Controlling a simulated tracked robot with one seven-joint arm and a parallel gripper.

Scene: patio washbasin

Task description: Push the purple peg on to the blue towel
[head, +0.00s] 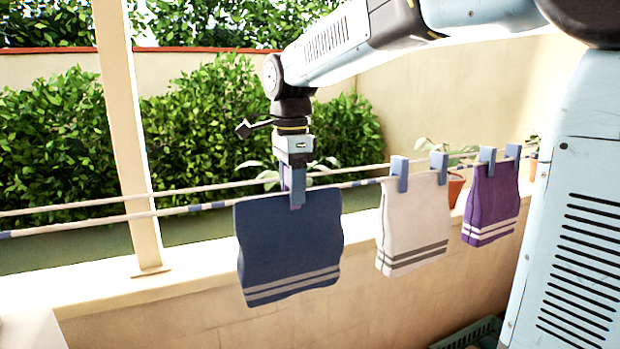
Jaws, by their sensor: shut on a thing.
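The blue towel (290,245) with two pale stripes hangs from the front line, left of the other towels. The purple peg (297,196) is upright at the middle of the towel's top edge, and its lower end overlaps the front of the towel. How far the peg straddles the line is hard to tell. My gripper (293,178) points straight down from above and is shut on the peg's upper part. The gripper's fingers partly hide the peg.
A white towel (410,225) and a purple towel (490,205) hang to the right, each with two similar pegs. A second line runs close behind the front one. A post (128,140) stands at left, and a green basket (470,335) is below right.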

